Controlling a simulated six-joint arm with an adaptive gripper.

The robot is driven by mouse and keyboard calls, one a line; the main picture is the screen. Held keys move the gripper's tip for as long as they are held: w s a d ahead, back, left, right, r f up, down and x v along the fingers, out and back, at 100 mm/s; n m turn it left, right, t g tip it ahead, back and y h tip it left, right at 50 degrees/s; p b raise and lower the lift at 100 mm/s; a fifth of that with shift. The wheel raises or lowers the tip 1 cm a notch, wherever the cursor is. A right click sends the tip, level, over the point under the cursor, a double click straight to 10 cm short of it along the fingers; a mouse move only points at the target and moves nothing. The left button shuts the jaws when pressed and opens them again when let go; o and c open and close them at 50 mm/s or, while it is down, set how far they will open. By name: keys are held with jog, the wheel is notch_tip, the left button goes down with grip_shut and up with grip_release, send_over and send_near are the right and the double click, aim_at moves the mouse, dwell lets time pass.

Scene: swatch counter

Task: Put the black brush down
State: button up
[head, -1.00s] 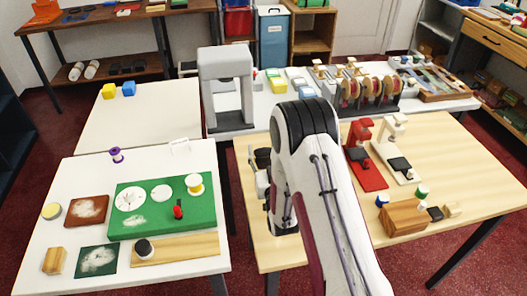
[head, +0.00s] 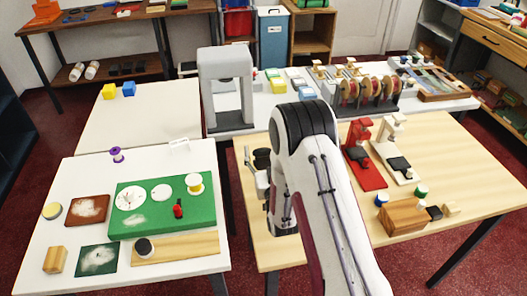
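My gripper (head: 255,172) is at the left edge of the light wooden table, partly hidden behind my own arm. One grey finger shows on its left side; the other finger is not clear. A dark rounded shape (head: 262,158) shows at the gripper; I cannot tell whether it is a brush or part of the gripper. A round black-topped piece with a pale lower part, possibly the black brush (head: 144,247), stands on a wooden board (head: 190,247) at the front of the white table, well apart from my gripper.
The white table (head: 80,165) also bears a green board (head: 150,222) with white discs, a red piece (head: 178,208) and a yellow-white spool (head: 194,183). A grey arch-shaped stand (head: 226,90) is behind my gripper. Red (head: 364,155) and white (head: 395,150) devices stand right of my arm.

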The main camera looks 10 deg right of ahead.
jog(key=shift+f, duration=0.6)
jog(key=shift+w+r, duration=0.15)
jog(key=shift+r, duration=0.35)
jog(key=s, duration=1.2)
jog(key=shift+r, duration=0.25)
jog(key=shift+r+g, duration=2.7)
jog(key=shift+r, duration=2.75)
jog(key=s+r+g, duration=0.2)
jog(key=s+r, duration=0.3)
jog(key=s, duration=0.3)
jog(key=s+d+r+g, duration=0.1)
jog(key=s+r+g, duration=0.1)
jog(key=s, duration=1)
jog(key=s+d+r+g, duration=0.1)
jog(key=s+r+g, duration=0.1)
jog(key=s, duration=1)
jog(key=shift+s+r+g, duration=0.15)
jog(key=shift+r+g, duration=0.15)
jog(key=shift+g, duration=0.3)
